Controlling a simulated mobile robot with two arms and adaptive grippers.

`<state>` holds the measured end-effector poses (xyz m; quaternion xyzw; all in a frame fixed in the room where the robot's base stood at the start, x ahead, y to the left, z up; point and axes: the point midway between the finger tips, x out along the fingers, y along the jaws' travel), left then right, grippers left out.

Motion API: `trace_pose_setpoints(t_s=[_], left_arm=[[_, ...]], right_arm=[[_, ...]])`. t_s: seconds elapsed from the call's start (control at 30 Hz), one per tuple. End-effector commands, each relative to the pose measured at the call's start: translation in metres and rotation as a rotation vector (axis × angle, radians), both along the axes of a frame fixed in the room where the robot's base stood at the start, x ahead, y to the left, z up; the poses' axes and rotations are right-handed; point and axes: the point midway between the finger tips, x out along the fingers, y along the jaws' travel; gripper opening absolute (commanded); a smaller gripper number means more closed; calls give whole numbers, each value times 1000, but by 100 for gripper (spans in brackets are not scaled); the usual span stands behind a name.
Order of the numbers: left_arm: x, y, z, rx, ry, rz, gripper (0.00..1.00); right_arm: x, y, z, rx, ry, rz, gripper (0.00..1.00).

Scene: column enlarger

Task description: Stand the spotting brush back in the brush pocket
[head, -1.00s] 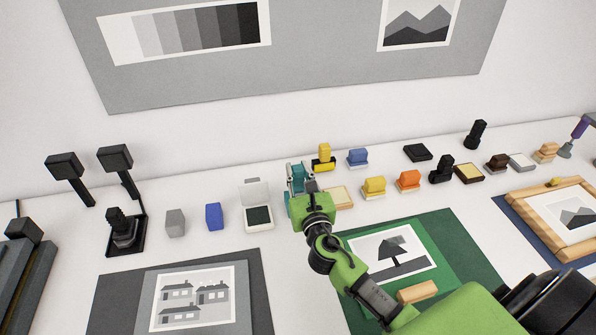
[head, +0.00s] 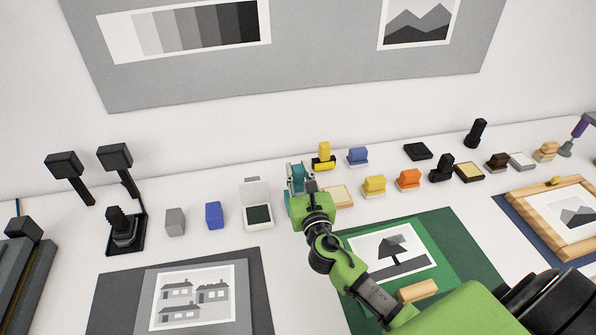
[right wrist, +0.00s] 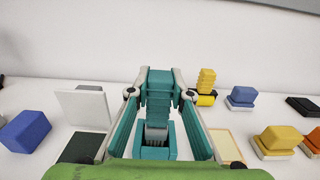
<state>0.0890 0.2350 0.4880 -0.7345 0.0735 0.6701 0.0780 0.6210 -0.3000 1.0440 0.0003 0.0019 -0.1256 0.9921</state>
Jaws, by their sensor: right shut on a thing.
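The spotting brush (right wrist: 159,88) has a teal handle and grey bristles that point down. My right gripper (right wrist: 160,93) is shut on its handle, one finger on each side, and the brush looks upright. The brush pocket (right wrist: 155,152) is a small teal open-topped box right below. The bristle end is at the pocket's opening and looks at least partly inside; I cannot tell whether it touches the bottom. In the head view my right gripper (head: 299,180) hides most of the brush and pocket. My left gripper is not in view.
A white open box (head: 256,196) stands close on the left, with a blue block (head: 214,215) beyond it. A yellow brush (head: 323,154) and blue block brush (head: 358,156) stand right behind. A cream pad (head: 342,195) lies close on the right. A green print mat (head: 443,243) lies in front.

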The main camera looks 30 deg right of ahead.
Motion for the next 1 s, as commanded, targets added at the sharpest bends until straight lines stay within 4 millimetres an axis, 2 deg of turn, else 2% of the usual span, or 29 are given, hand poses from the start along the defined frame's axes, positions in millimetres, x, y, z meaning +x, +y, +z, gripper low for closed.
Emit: trace_pose_setpoints(t_s=[1.0], left_arm=[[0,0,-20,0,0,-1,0]], right_arm=[[0,0,-22,0,-1,0,0]])
